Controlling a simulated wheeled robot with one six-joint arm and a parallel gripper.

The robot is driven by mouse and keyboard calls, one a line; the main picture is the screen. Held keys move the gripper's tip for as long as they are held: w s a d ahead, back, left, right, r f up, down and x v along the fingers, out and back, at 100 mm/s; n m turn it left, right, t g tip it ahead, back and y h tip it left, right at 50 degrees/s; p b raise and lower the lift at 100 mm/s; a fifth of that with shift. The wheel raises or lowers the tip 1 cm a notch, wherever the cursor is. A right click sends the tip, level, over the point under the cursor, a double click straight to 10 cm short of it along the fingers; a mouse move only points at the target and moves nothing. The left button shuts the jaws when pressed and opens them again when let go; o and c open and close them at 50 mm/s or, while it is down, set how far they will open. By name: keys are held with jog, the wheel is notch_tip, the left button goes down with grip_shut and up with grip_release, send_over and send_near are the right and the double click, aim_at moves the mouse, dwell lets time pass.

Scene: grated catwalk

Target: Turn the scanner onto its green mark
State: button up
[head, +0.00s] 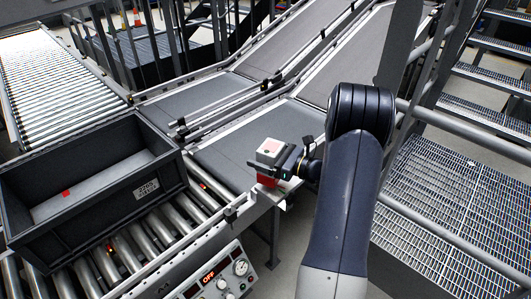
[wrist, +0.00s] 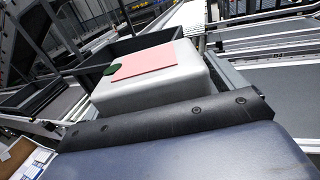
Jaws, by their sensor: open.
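A small box-shaped device, which I take to be the scanner (head: 270,147), stands at the edge of the conveyor. It has a pale top and a red lower part.
A black tote (head: 152,160) with a white label sits on the rollers at left. A control box (head: 215,280) with an "OFF" display and dials is at the bottom. Grey belts (head: 225,155) run behind the scanner. Railings and grated steps (head: 440,190) stand at right.

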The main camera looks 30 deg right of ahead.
jog(key=shift+c, duration=0.5)
jog(key=c, duration=0.9)
jog(key=h+b, duration=0.1)
jog(key=m+t+h+b, duration=0.1)
jog(key=b, duration=0.1)
jog(key=shift+f+m, duration=0.25)
jog(key=shift+m, duration=0.05)
jog(key=shift+w+d+r+m+t+h+b, duration=0.15)
jog(key=shift+m+t+h+b, duration=0.25)
jog(key=shift+h, duration=0.2)
jog(key=shift+s+d+r+m+t+h+b, duration=0.1)
jog(key=shift+m+t+h+b, duration=0.2)
jog(key=shift+m+h+b, duration=0.25)
jog(key=o, duration=1)
